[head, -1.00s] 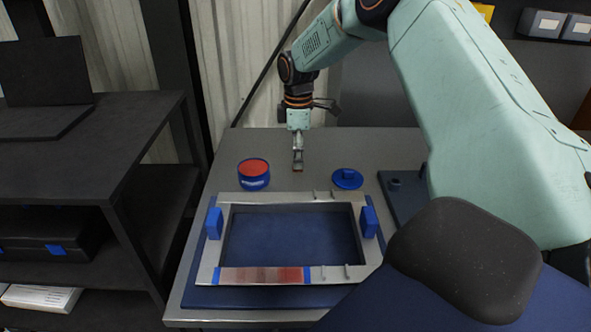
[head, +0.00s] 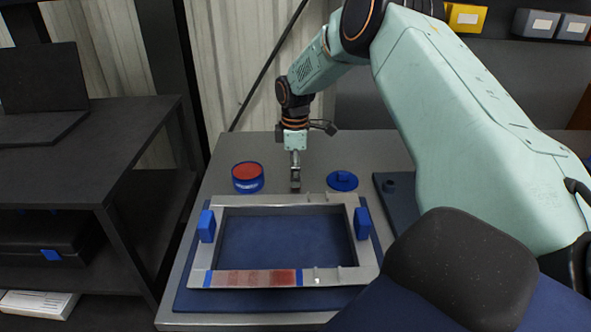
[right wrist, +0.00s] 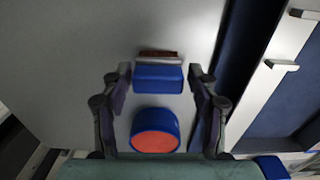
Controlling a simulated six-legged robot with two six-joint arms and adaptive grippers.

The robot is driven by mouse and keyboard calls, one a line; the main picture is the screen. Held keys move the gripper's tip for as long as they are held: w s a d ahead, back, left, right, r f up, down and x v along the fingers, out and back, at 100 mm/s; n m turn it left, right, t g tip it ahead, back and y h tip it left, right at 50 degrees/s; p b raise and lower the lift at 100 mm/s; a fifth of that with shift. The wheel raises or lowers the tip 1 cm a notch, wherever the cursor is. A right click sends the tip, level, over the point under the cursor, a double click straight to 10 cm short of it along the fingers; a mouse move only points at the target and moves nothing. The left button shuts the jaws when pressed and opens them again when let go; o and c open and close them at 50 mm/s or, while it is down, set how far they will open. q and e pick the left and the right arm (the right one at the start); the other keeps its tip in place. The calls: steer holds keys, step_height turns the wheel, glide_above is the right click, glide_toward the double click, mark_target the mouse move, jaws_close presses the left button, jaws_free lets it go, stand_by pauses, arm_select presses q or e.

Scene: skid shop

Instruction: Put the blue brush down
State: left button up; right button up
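The blue brush is between the fingertips of my right gripper (head: 295,182). In the head view the near finger mostly hides the brush, and only a small reddish tip shows below. It is low over the grey table (head: 300,150), behind the frame; I cannot tell whether it touches the table. My left gripper is not in view.
A blue jar with red contents (head: 248,178) stands just left of the gripper, and a blue lid (head: 342,182) lies to its right. A metal frame (head: 285,199) with blue clamps lies in front on a blue base. Grey table is clear behind the gripper.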

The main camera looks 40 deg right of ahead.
steer(key=shift+o, duration=0.4)
steer(key=shift+w+a+f, duration=0.1)
steer(key=shift+w, duration=0.15)
steer(key=shift+s+d, duration=0.15)
steer(key=shift+d, duration=0.05)
steer(key=shift+r, duration=0.25)
step_height(320, 180, up, 12)
steer(key=p, duration=0.2)
steer(key=shift+a, duration=0.15)
steer(key=shift+s, duration=0.1)
